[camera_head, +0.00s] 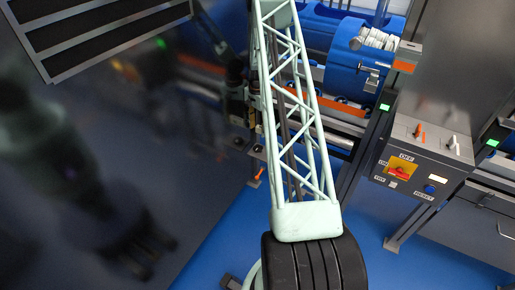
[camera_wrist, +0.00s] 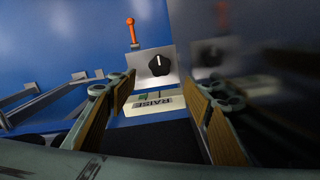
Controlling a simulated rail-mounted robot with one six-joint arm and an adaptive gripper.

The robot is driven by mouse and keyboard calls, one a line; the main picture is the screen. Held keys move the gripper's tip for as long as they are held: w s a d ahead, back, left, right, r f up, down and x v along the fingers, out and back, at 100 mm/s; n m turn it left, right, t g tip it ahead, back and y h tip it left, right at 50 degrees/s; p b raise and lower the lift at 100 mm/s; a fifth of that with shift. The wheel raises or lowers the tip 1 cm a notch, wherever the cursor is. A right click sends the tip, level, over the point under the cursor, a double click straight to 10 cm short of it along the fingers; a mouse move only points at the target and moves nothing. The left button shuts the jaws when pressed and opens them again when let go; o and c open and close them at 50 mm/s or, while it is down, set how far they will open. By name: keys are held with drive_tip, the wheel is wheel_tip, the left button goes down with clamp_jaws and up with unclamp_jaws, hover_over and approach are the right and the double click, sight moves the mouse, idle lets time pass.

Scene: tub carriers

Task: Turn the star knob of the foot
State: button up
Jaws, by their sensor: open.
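In the wrist view a round black knob (camera_wrist: 160,65) with a white pointer line sits on a small grey plate, which I take to be the star knob. A pale label reading RAISE (camera_wrist: 158,103) lies on the near side of it, upside down. My gripper (camera_wrist: 160,90) is open, its two wood-brown fingers apart on the left and right. The knob lies beyond the fingertips, between them in the picture, and nothing is held. In the head view small dark knobs (camera_head: 258,149) show left of my lattice arm; I cannot tell which matches. My gripper is not clearly visible there.
An orange-tipped lever (camera_wrist: 131,31) stands just left behind the knob. A dark reflective panel (camera_wrist: 245,60) is close on the right. In the head view a control box (camera_head: 408,165) with a red-yellow switch and a blue drum (camera_head: 350,60) stand right of my arm.

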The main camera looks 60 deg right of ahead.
sight(258, 147)
drive_tip(key=shift+f, duration=0.15)
drive_tip(key=shift+f+b, duration=1.4)
drive_tip(key=shift+f, duration=5.4)
drive_tip(key=shift+c, duration=0.7)
drive_tip(key=c, duration=0.7)
